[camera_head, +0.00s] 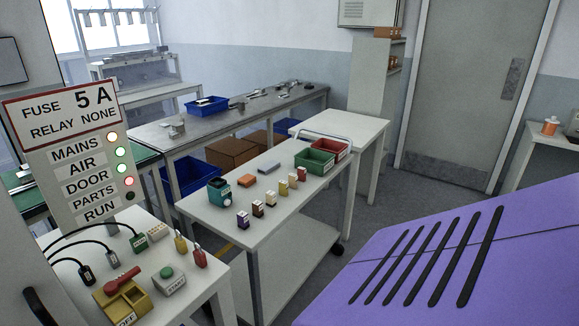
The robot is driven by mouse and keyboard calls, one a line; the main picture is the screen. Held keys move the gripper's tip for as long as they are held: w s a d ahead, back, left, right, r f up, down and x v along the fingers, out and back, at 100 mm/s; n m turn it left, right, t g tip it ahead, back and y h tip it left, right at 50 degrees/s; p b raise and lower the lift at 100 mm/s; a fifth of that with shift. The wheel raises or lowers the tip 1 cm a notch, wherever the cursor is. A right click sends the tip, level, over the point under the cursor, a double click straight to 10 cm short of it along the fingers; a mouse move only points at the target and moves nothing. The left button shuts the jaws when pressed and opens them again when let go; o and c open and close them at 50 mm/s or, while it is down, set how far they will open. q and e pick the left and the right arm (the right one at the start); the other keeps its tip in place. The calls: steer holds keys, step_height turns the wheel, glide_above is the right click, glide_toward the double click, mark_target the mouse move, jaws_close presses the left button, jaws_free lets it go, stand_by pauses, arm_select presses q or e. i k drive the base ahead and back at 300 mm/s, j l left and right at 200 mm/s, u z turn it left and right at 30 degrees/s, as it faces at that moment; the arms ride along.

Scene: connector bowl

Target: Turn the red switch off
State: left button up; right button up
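The red switch (122,281) is a red rotary handle on top of a yellow box (129,302) at the lower left, on the near white table. Its handle lies diagonally across the box, with one end toward the upper right. A label reading OFF is on the lower front of the box. I cannot tell from this view which position the handle is set to. Neither of my grippers is in view.
Beside the switch are a grey box with a green START button (168,276), black cables with plugs and red and yellow padlocks (200,256). A sign (75,155) shows lit MAINS, AIR and DOOR lamps, red PARTS and dark RUN. A white cart (262,215) stands right.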

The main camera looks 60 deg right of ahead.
mark_target(111, 287)
steer(key=k+l+z, duration=0.15)
steer(key=l+z, duration=0.35)
steer(key=l, duration=0.75)
steer(key=i+l+z, duration=0.1)
steer(key=l+z, duration=0.4)
steer(key=l, duration=0.75)
steer(key=k+u, duration=0.15)
steer(key=u, duration=1.4)
